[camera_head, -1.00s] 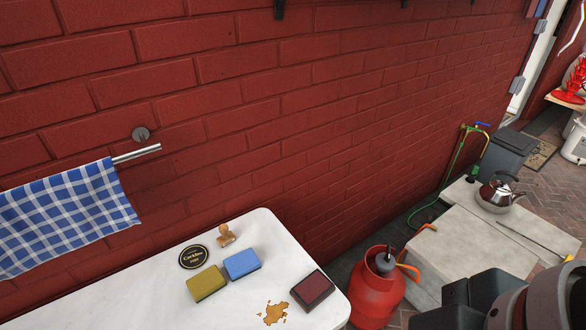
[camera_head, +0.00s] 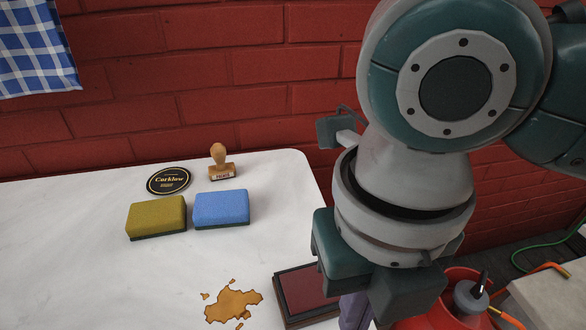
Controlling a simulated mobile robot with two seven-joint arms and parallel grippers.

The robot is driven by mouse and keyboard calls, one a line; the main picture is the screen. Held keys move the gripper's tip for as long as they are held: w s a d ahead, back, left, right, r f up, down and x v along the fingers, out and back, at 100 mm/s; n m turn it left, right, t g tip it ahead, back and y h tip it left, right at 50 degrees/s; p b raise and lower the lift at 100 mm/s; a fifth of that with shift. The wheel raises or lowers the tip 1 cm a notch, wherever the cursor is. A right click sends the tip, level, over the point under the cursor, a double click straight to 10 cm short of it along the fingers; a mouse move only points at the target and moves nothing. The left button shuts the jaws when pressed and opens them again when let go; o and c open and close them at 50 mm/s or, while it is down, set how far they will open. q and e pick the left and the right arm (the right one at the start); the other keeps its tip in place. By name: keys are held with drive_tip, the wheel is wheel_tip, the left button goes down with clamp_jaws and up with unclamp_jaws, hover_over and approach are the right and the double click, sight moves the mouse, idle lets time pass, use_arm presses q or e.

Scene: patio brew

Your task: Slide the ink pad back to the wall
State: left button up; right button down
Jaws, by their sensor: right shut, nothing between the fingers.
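The ink pad (camera_head: 304,290), a dark red rectangle in a dark frame, lies flat near the right end of the white table. Its right part is hidden behind my right gripper. My right gripper (camera_head: 355,312) points down at the pad's right side, shut and empty. Whether it touches the pad I cannot tell. The red brick wall (camera_head: 220,80) runs behind the table. My left gripper is not in view.
An olive sponge (camera_head: 156,216), a blue sponge (camera_head: 221,208), a wooden stamp (camera_head: 219,162) and a round black coaster (camera_head: 169,181) are farther back on the table (camera_head: 60,260). A brown spill (camera_head: 233,303) lies left of the pad. A red gas bottle (camera_head: 450,300) stands off the table's right end.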

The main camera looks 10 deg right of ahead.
sight(328, 329)
wheel_tip(328, 329, down, 10)
drive_tip(key=b, duration=0.3)
drive_tip(key=shift+s+a+f, duration=0.1)
drive_tip(key=shift+f, duration=0.15)
drive_tip(key=w, duration=0.3)
drive_tip(key=shift+w+r, duration=0.15)
drive_tip(key=shift+w, duration=0.1)
drive_tip(key=shift+w+b, duration=0.3)
